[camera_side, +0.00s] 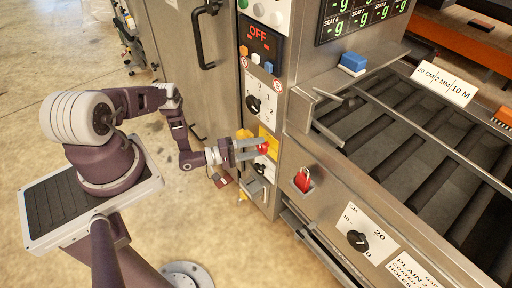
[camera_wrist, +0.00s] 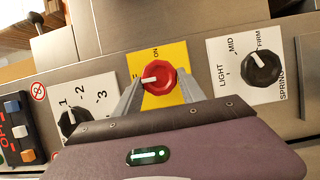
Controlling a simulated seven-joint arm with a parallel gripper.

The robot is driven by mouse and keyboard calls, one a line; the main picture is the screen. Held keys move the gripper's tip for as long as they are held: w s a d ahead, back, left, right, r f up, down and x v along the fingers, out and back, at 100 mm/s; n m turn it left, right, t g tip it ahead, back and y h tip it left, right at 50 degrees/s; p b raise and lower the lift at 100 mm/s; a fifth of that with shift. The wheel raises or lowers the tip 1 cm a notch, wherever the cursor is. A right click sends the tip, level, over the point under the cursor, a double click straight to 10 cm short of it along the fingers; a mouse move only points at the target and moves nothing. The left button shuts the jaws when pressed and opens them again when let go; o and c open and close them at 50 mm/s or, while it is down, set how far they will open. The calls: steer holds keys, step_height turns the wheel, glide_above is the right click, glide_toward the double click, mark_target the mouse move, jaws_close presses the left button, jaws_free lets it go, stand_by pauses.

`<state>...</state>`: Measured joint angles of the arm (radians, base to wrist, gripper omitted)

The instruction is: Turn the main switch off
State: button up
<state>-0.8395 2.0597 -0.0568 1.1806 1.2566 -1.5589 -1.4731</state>
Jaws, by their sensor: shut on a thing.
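The main switch is a red knob (camera_wrist: 160,77) on a yellow plate (camera_wrist: 176,52) in the wrist view. Its white pointer points left, towards a label mostly hidden by a finger. The word ON stands above the knob. My gripper (camera_wrist: 158,88) is shut on the red knob, one finger on each side. In the side view my gripper (camera_side: 262,148) reaches the machine's front panel from the left, and the red knob shows between the fingers. The yellow plate (camera_side: 268,137) is partly hidden there.
A black 1-2-3 dial (camera_wrist: 70,122) and a black LIGHT-MID-FIRM dial (camera_wrist: 262,68) flank the switch. A red padlock (camera_side: 303,180) hangs on the machine front at the right. Floor is open behind my arm.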

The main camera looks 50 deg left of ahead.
stand_by(0.3)
steer(key=o, duration=1.3)
steer(key=shift+s+a, duration=0.2)
steer(key=shift+s, duration=0.15)
steer(key=shift+s+a+r, duration=0.15)
steer(key=shift+s+r, duration=0.2)
steer(key=shift+r, duration=0.8)
steer(key=shift+s+a+r, duration=0.1)
steer(key=shift+s+r, duration=0.2)
steer(key=shift+r, duration=0.9)
steer(key=shift+s+a+r, duration=0.15)
steer(key=shift+s+r, duration=0.2)
steer(key=shift+r, duration=0.8)
